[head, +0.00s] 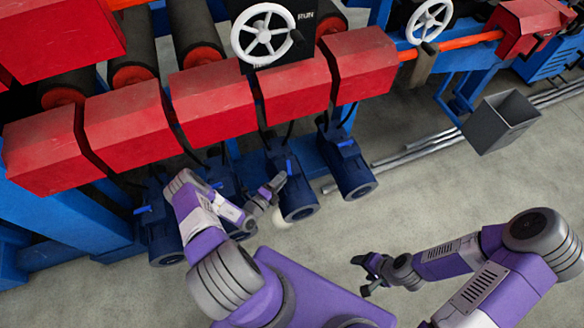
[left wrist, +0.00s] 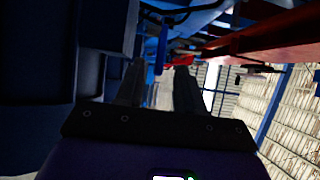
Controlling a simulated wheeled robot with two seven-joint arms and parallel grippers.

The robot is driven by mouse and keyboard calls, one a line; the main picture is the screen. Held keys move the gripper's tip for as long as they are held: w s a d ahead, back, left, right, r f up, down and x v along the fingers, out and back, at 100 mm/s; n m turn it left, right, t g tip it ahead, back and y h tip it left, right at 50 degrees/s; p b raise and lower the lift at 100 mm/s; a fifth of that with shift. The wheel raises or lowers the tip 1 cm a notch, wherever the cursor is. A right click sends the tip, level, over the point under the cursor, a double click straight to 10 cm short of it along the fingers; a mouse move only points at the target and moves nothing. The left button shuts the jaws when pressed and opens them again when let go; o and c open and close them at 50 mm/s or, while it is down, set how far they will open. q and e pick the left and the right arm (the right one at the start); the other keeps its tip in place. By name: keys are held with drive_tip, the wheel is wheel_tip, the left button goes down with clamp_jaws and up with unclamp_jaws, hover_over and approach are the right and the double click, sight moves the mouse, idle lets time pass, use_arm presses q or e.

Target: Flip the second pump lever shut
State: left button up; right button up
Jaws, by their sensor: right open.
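Several blue pumps stand in a row under red covers in the head view. My left gripper (head: 275,190) is at the second pump from the right (head: 298,198), on its left side. That pump's small bright-blue lever (head: 288,166) shows just above the gripper. In the left wrist view, the gripper's two fingers (left wrist: 160,85) are apart, and a blue upright lever (left wrist: 161,52) appears between and beyond them. I cannot tell if they touch it. My right gripper (head: 368,272) is open and empty over the floor, away from the pumps.
The rightmost pump (head: 346,168) and the leftmost pump (head: 163,235) flank the work area. Red covers (head: 295,90) overhang the pumps. A white handwheel (head: 263,33) is above. A grey bin (head: 500,122) and metal pipes (head: 420,150) lie right. Floor in front is clear.

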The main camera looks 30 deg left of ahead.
sight(289, 169)
use_arm(q)
drive_tip(key=w, duration=0.3)
drive_tip(key=w+d+b, duration=0.1)
drive_tip(key=w, duration=0.3)
drive_tip(key=shift+d+b, duration=0.2)
drive_tip(key=shift+b, duration=0.1)
drive_tip(key=shift+c, duration=0.4)
clamp_jaws()
